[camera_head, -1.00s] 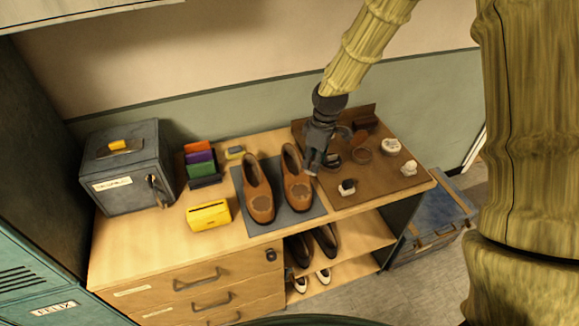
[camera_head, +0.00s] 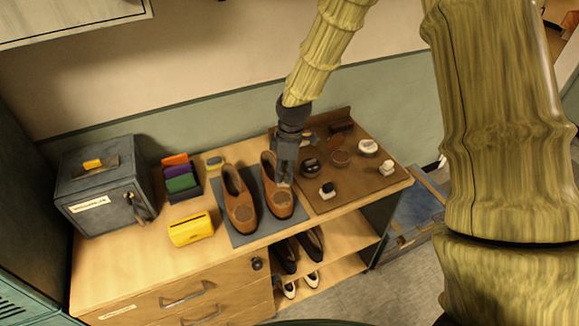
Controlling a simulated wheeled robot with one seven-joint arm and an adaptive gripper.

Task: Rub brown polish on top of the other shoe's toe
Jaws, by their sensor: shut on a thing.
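Two brown leather shoes stand side by side on a grey mat (camera_head: 236,235), toes toward me. The left shoe (camera_head: 238,190) and the right shoe (camera_head: 270,178) each show a darker, duller patch on top of the toe. My gripper (camera_head: 285,181) points down at the right shoe's toe, just behind its patch. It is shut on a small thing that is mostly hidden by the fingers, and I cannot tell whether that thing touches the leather. A dark round tin (camera_head: 310,168) and an open brown tin (camera_head: 341,158) sit on the brown board (camera_head: 350,196).
The board also bears a white-topped tin (camera_head: 368,147), a dark brush (camera_head: 341,127) and two small white-handled daubers (camera_head: 327,190) (camera_head: 387,168). Left of the shoes are a yellow box (camera_head: 190,229), a coloured card rack (camera_head: 180,180) and a grey metal box (camera_head: 105,190). More shoes (camera_head: 286,255) stand on shelves below.

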